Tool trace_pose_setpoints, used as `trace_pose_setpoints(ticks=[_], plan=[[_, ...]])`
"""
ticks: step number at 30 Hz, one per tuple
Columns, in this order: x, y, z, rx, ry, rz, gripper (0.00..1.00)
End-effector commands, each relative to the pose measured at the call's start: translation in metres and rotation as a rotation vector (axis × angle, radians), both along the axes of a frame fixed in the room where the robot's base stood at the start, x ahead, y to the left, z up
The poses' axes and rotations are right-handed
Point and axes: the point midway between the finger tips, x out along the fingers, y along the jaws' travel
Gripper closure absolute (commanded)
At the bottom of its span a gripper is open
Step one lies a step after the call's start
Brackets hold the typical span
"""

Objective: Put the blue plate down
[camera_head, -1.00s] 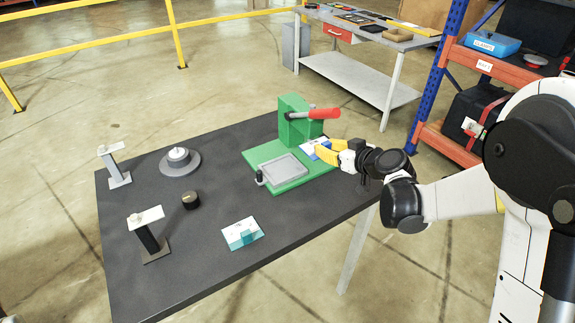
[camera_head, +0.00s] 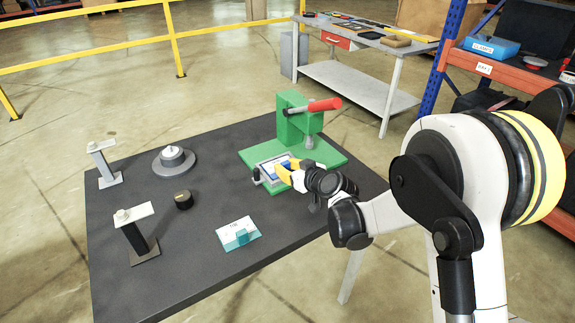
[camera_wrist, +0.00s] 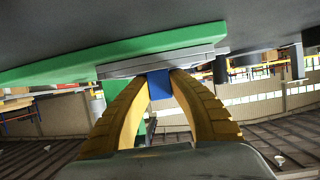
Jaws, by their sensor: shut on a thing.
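My gripper (camera_head: 286,167) is shut on the blue plate (camera_wrist: 159,84), which shows as a small blue piece between the yellow fingertips in the wrist view. In the wrist view the tray (camera_wrist: 125,68) and the green base (camera_wrist: 60,65) lie right at the fingertips. The fingers hide part of the plate, and I cannot tell whether it touches the tray.
The press's red lever (camera_head: 318,106) sticks out to the right above the base. A teal holder with a white card (camera_head: 239,234), a black knob (camera_head: 183,199), a grey round stand (camera_head: 174,162) and two white-topped posts (camera_head: 135,232) stand on the dark table (camera_head: 200,265).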

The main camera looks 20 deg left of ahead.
Motion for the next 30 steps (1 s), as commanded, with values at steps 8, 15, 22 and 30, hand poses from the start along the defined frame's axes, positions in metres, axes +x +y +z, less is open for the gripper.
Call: trace_pose_setpoints(ticks=[8, 15, 22, 30], plan=[[0.0, 0.0, -0.002, 0.0, 0.0, 0.0, 1.0], [0.0, 0.0, -0.003, 0.0, 0.0, 0.0, 0.58], [0.0, 0.0, -0.002, 0.0, 0.0, 0.0, 0.58], [-0.019, -0.03, 0.019, 0.001, 0.001, -0.003, 0.58]])
